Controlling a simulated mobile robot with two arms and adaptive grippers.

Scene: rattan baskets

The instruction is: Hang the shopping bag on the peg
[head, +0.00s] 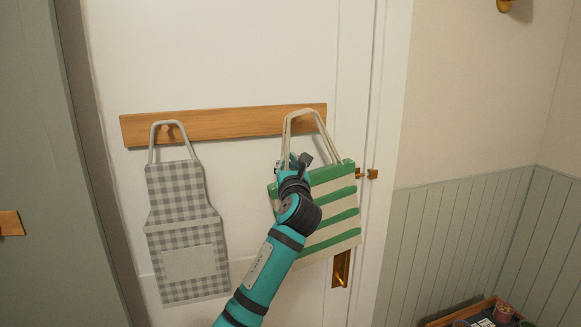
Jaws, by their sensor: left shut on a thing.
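The shopping bag (331,217), cream with green stripes, is in front of the door at the right end of the wooden peg rail (225,124). It is tilted, and its two cream handles reach up across the rail. My left gripper (300,162) is at the bag's upper left, near the base of the handles, and is shut on the bag. The fingers partly hide the bag's top edge. I cannot make out a peg behind the handles or tell whether they are over one. My right gripper is out of view.
A grey checked apron (182,205) hangs by its loop from the rail's left peg (167,129). The white door (240,60) has brass handle parts (372,174) just right of the bag. A wooden tray (462,315) with small items is at the lower right.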

